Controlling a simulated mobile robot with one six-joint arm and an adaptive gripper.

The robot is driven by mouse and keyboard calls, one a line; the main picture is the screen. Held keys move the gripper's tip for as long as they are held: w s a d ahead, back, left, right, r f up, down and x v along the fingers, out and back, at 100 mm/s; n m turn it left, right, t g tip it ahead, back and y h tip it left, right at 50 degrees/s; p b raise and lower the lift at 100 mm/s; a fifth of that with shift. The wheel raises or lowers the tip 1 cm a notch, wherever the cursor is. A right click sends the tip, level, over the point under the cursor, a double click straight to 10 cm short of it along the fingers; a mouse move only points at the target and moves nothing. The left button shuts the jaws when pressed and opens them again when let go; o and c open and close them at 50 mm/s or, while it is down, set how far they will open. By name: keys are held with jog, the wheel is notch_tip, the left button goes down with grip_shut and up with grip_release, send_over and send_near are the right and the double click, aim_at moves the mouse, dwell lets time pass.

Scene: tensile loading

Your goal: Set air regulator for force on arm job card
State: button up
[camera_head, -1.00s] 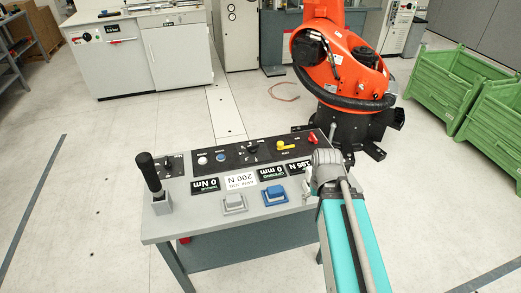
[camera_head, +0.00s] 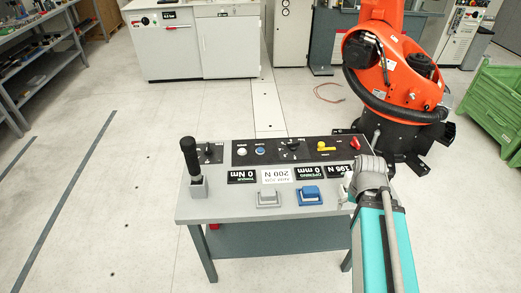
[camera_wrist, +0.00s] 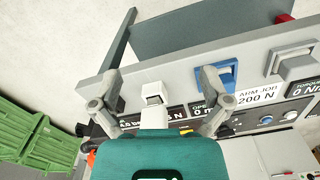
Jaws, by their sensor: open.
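The job card (camera_head: 276,175) is a white label reading 200 N on the console; in the wrist view it reads ARM JOB 200 N (camera_wrist: 258,95). A black display (camera_head: 338,170) right of it reads 195 N, partly hidden by my gripper in the wrist view. My gripper (camera_wrist: 160,92) is open at the console's right end, also seen in the head view (camera_head: 362,182). Its fingers stand either side of a small white block with a grey face (camera_wrist: 153,95). I cannot tell whether this is the air regulator, or whether the fingers touch it.
The console (camera_head: 220,212) also carries a black lever (camera_head: 190,160), a grey rocker (camera_head: 268,198), a blue rocker (camera_head: 310,196), a black knob (camera_head: 291,146), a yellow handle (camera_head: 326,147) and a red one (camera_head: 355,143). An orange robot (camera_head: 385,65) stands behind; green crates (camera_head: 490,105) are at right.

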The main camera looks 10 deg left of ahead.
grip_shut()
dwell(1.4)
